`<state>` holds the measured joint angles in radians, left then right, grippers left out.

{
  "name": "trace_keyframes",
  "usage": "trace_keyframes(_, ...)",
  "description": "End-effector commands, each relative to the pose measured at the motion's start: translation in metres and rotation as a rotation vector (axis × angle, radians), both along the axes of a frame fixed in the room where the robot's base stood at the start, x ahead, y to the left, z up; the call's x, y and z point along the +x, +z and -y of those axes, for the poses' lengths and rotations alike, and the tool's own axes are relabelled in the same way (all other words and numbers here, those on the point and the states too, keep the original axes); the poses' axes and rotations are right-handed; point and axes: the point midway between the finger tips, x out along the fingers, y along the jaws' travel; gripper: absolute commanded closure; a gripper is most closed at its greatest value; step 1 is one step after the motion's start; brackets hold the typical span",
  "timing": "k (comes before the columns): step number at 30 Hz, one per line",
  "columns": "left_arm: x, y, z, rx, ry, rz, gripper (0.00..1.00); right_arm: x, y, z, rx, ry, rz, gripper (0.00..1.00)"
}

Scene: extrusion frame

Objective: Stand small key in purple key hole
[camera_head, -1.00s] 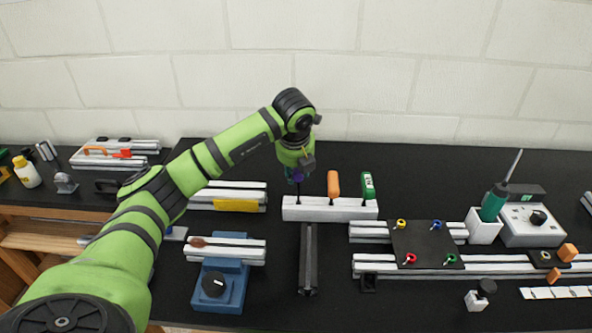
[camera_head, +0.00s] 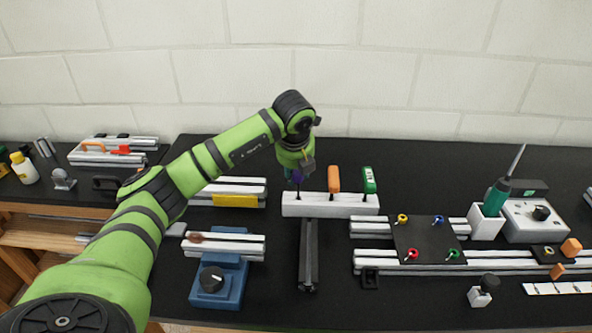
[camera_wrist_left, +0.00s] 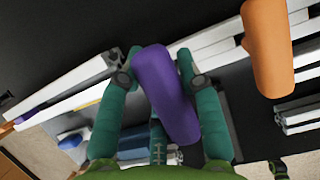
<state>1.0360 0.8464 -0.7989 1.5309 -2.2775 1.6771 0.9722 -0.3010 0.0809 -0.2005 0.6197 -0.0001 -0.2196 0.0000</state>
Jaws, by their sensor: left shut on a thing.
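The small key with the purple handle (camera_head: 297,177) stands about upright at the left end of a white rail block (camera_head: 330,208). Its thin dark shaft meets or nearly meets the block's top; I cannot tell how deep it sits. My left gripper (camera_head: 296,170) is above that end and shut on the purple handle. In the left wrist view the purple handle (camera_wrist_left: 167,95) lies between the two green fingers of my left gripper (camera_wrist_left: 160,60). The key hole itself is hidden, and no purple marking around it shows. My right gripper is not in view.
An orange-handled key (camera_head: 334,180) and a green-handled key (camera_head: 369,180) stand in the same block, right of the purple one. A dark rail (camera_head: 308,260) lies in front. A blue device with a black knob (camera_head: 212,279) stands front left. Bare black table lies behind the block.

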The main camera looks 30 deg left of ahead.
Motion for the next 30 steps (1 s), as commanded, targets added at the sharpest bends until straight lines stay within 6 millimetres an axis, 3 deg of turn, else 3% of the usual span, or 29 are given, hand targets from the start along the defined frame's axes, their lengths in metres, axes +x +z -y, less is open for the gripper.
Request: trace_keyframes(30, 0.000, -0.028, 0.000, 0.000, 0.001, 0.001, 1.00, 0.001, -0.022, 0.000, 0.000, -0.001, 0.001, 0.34)
